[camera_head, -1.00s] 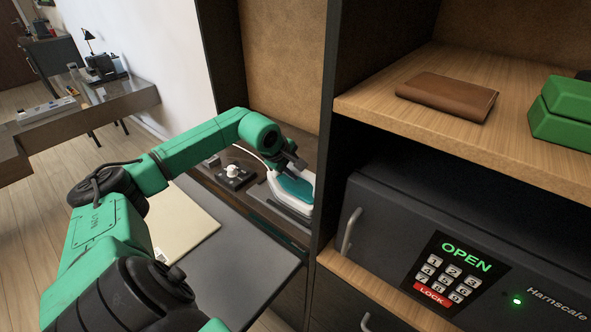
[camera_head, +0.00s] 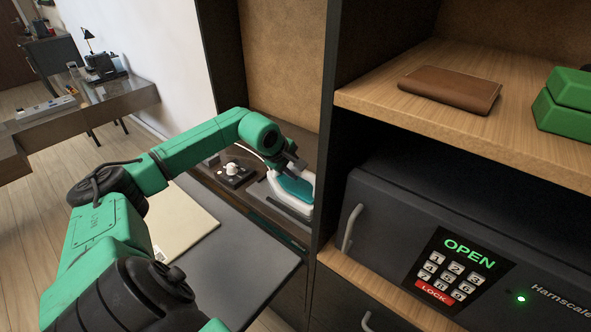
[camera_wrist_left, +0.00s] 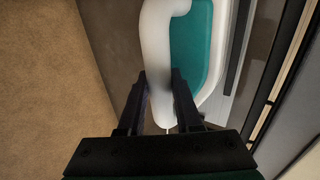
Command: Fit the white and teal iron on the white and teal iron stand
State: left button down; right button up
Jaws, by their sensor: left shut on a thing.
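The white and teal iron (camera_head: 293,189) is in the low open compartment left of the dark upright panel in the head view. My left gripper (camera_head: 293,163) is over it. In the left wrist view the iron's white handle lies between the two black fingers of my left gripper (camera_wrist_left: 160,78), which is shut on it. The iron's teal part (camera_wrist_left: 192,45) shows right of the handle. The iron stand cannot be told apart from the iron, so I cannot tell whether they touch. My right gripper is out of view.
A small dark box with a white knob (camera_head: 233,171) sits left of the iron. The dark upright panel (camera_head: 326,140) stands close on the right. Further right are a safe (camera_head: 460,225) and, on a shelf above, a brown wallet (camera_head: 450,91) and green boxes (camera_head: 568,105).

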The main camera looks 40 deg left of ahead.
pick_arm(q)
jog(key=shift+f, duration=0.15)
dwell(0.5)
jog(key=c, duration=0.5)
grip_release()
jog(key=shift+s+f, duration=0.15)
jog(key=shift+f, duration=0.05)
jog(key=shift+s+a+r+b, duration=0.1)
jog(key=shift+s+r+b, duration=0.05)
jog(key=shift+b, duration=0.4)
jog(key=b+v, duration=0.3)
jog(key=v, duration=0.2)
jog(key=shift+b, duration=0.4)
jog(key=b+v, duration=0.2)
jog(key=v, duration=0.7)
jog(key=shift+r, duration=0.2)
